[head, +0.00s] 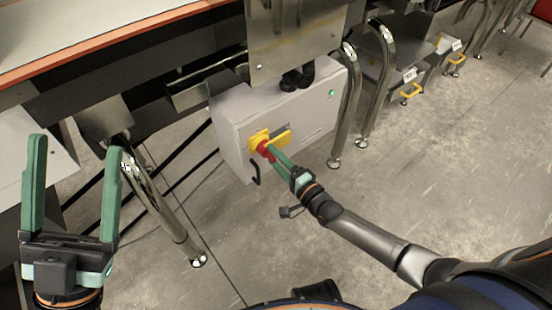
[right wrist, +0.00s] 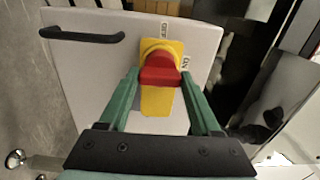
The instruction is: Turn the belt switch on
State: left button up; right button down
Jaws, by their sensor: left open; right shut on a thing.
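The belt switch is a red handle (head: 265,149) on a yellow plate (head: 283,137), on the front of a light grey box under the belt frame. My right gripper (head: 270,153) is shut on the red handle. In the right wrist view the red handle (right wrist: 159,70) sits between the fingertips of my right gripper (right wrist: 160,76), with the yellow plate (right wrist: 158,103) behind it. Small white labels (right wrist: 186,63) stand beside the plate; their text is hard to read. My left gripper (head: 76,150) is open and empty at the far left, away from the switch.
The grey box (head: 232,138) carries a small green light (head: 332,93) and a black hook-shaped handle (head: 256,172). Shiny metal legs (head: 345,110) stand right beside it. The belt table (head: 80,45) with an orange edge is above left. The concrete floor in front is clear.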

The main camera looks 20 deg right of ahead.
pick_arm(q)
jog(key=shift+d+f, duration=0.15)
pick_arm(e)
jog(key=shift+m, duration=0.3)
jog(key=shift+c, duration=0.4)
grip_release()
pick_arm(q)
jog(key=r+p, duration=0.3)
jog(key=shift+s+a+r+m, duration=0.1)
jog(key=shift+a+r+m, duration=0.15)
jog(key=shift+r+m, duration=0.15)
pick_arm(e)
jog(key=v, duration=1.2)
jog(key=shift+s, duration=0.25)
